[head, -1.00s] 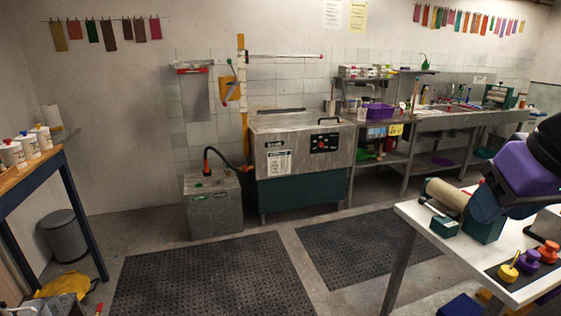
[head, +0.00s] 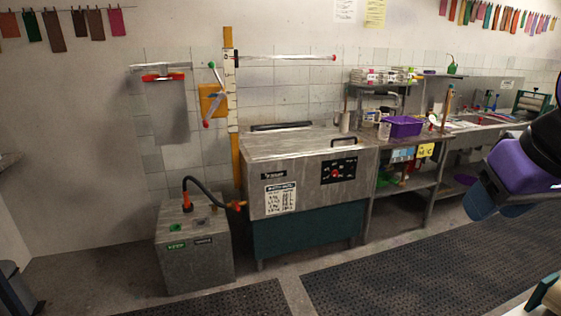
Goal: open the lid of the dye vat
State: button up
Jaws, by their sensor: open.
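The dye vat (head: 312,200) stands against the back wall, near the middle of the head view. It is a steel box with a control panel and a label on its front, over a teal base. Its flat steel lid (head: 285,143) lies shut on top. A dark bar handle (head: 343,143) stands up at the lid's right front.
A steel box (head: 195,255) with a black hose stands left of the vat. A shelved steel bench (head: 415,185) with a purple tub (head: 400,126) adjoins its right. Dark floor mats (head: 410,270) lie in front, with clear floor. A green object (head: 545,292) cuts into the lower right corner.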

aim_at(277, 139)
jog(key=i, duration=0.8)
jog(key=i+z, duration=0.1)
jog(key=i, duration=0.7)
jog(key=i+j, duration=0.15)
jog(key=i, duration=0.7)
jog(key=i+j+z, duration=0.1)
jog(key=i, duration=0.7)
